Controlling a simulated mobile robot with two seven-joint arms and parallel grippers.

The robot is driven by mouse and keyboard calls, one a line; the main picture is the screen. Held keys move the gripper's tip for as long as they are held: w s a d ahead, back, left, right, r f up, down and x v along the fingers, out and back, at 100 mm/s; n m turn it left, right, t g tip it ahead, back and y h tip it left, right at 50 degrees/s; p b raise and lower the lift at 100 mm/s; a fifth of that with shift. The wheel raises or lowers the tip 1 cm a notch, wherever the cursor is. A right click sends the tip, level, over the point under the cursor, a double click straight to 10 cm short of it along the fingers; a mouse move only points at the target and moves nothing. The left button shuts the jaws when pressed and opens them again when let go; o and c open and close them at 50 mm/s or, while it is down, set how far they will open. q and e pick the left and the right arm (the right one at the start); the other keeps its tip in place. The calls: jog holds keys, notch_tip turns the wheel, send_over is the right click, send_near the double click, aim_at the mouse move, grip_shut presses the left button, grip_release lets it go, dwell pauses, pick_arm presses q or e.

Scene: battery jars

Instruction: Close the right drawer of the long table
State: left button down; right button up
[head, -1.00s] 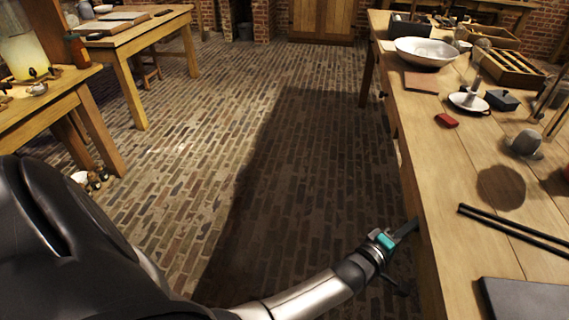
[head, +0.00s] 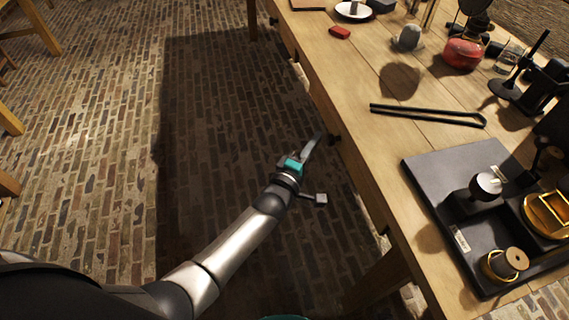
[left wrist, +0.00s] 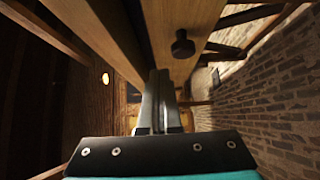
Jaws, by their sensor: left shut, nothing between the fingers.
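The long table (head: 345,100) runs along the right of the head view, seen from above. My left gripper (head: 315,142) is shut and empty beside its front side, close to a dark knob (head: 334,138) under the tabletop edge. In the left wrist view the shut fingers (left wrist: 159,78) point along the wooden front (left wrist: 182,18), which carries a round dark knob (left wrist: 182,46). The knob is just right of the fingertips and apart from them. The tabletop hides most of the drawer in the head view, so I cannot tell how far it stands out. My right gripper is out of view.
On the tabletop are a black tray (head: 425,172) with jar parts, black rods (head: 425,114), a red block (head: 340,32) and a red flask (head: 463,53).

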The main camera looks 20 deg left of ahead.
pick_arm(q)
jog(key=p+v, duration=0.2)
jog(key=v, duration=0.6)
jog(key=shift+s+d+p, duration=0.2)
jog(key=shift+s+p, duration=0.1)
jog(key=shift+p, duration=0.05)
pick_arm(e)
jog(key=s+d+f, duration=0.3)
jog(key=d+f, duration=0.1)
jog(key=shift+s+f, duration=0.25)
pick_arm(q)
jog(key=shift+f, duration=0.1)
